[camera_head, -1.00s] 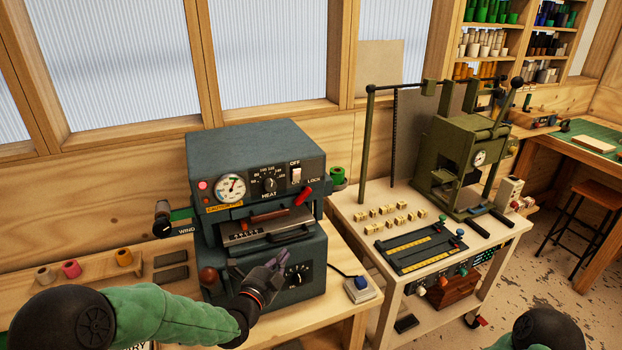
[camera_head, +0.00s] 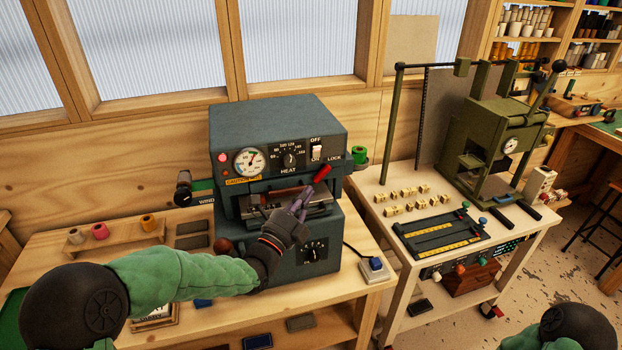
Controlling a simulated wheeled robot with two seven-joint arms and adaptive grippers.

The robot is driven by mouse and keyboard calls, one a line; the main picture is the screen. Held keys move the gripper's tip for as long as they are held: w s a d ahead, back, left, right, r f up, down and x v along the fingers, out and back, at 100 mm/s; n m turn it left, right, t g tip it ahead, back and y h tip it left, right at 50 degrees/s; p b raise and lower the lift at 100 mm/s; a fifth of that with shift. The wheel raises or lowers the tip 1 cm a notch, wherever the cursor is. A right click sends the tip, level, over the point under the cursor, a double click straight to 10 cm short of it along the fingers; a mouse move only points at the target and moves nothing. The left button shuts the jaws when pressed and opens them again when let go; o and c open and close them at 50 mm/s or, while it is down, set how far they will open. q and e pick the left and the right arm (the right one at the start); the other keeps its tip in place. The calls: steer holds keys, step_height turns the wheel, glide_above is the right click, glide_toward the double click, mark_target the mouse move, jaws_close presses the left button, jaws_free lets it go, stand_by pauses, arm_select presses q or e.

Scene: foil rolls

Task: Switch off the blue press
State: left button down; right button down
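The blue press (camera_head: 277,119) is a dark blue-grey machine on the wooden bench. A red LOCK lever (camera_head: 321,174) sits to the right under the panel. My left gripper (camera_head: 301,197) is in front of the press opening, below the switch and lever, with fingers pointing up and slightly apart. It appears empty. My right gripper is out of view.
A small box with a blue button (camera_head: 375,264) sits on the bench, cabled to the press. An olive-green press (camera_head: 493,150) stands on a cart (camera_head: 393,277) to the right. Thread spools (camera_head: 100,231) stand at left. A wind handle (camera_head: 183,188) juts from the press's left side.

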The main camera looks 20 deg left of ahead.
mark_target(316, 151)
arm_select(q)
steer(key=a+x, duration=0.2)
steer(key=x, duration=1)
steer(key=shift+w+a+r+b, duration=0.15)
steer(key=shift+a+r+b, duration=0.15)
steer(key=shift+a+r, duration=0.1)
steer(key=shift+w+a+r+n+g+y, duration=0.2)
steer(key=shift+w+r+n+g+y, duration=0.1)
steer(key=shift+n, duration=0.2)
steer(key=shift+f, duration=0.1)
